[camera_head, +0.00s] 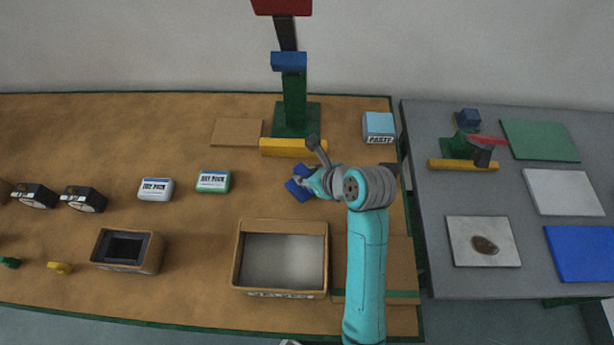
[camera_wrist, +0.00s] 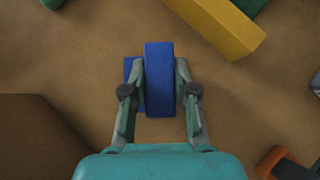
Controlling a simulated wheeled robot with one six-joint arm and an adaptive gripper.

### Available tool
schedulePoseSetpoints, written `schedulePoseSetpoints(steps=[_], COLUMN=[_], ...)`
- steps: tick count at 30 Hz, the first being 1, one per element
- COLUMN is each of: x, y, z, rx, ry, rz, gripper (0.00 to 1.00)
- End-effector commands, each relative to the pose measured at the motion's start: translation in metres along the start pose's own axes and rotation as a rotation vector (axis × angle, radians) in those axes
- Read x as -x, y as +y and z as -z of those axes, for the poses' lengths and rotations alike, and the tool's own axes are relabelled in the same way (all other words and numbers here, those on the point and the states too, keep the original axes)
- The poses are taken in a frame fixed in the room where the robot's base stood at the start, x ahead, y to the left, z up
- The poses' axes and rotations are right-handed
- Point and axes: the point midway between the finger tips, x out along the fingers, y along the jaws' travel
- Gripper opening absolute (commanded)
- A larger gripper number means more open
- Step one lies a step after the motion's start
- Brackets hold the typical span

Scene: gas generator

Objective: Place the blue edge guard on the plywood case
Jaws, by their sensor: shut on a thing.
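My gripper (camera_head: 306,182) is shut on the blue edge guard (camera_head: 297,189), low over the brown work table. In the wrist view, the guard (camera_wrist: 158,85) stands between the two fingers of my gripper (camera_wrist: 160,85), with a second blue part showing at its left. I cannot tell whether it touches the table. An open light-brown box (camera_head: 238,262) with a grey inside stands in front of my gripper. A smaller brown box (camera_head: 105,260) with a dark inside stands further left. I cannot tell for sure which box is the plywood case.
A yellow bar (camera_head: 293,147) and a green post (camera_head: 294,103) stand just behind my gripper. A light-blue box (camera_head: 378,127) is at the back right, two small labelled boxes (camera_head: 157,189) (camera_head: 213,181) at left. A grey table (camera_head: 430,220) adjoins at right.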

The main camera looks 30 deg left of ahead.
Motion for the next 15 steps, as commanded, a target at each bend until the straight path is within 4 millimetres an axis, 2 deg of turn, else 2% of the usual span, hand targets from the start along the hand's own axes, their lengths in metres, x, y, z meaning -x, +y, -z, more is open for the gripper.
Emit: schedulePoseSetpoints(steps=[3,14,15], x=[-0.0090,-0.0113,-0.0115], y=[0.0004,0.0001,0.0000], z=[0.0097,0.0115,0.0116], rx=[-0.001,0.000,0.000], ry=[0.001,0.000,0.000], rz=[-0.001,0.000,0.000], gripper=[0.00,0.00,0.33])
